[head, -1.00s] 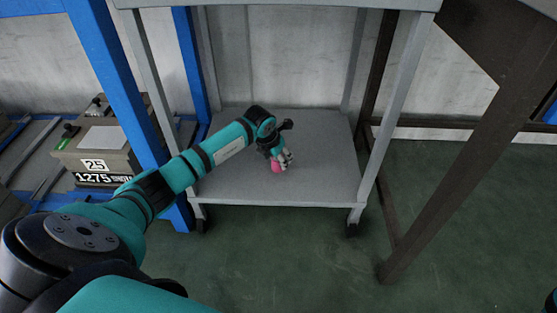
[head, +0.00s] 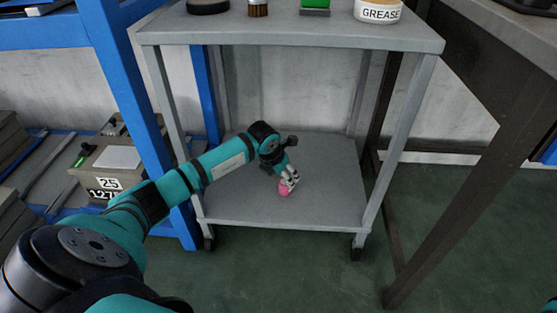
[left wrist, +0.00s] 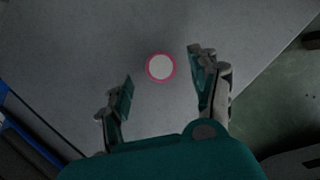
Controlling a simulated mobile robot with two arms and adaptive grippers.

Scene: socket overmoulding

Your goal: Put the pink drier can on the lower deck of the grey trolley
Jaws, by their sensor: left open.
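The pink drier can (head: 284,189) stands on the lower deck (head: 325,205) of the grey trolley, near the middle. In the left wrist view the can (left wrist: 160,67) shows from above as a pale disc with a pink rim. My left gripper (head: 290,178) is just over the deck at the can and partly hides it in the head view. In the left wrist view its fingers (left wrist: 162,68) are spread, one on each side of the can, with gaps showing. My right gripper is in neither view.
The trolley's upper deck (head: 300,30) is above my left arm and carries a grease tub (head: 378,10), a green item (head: 315,7), a brush-like item (head: 258,8) and a dark disc (head: 208,5). A blue rack (head: 135,90) stands left, a brown table (head: 480,140) right. The deck around the can is clear.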

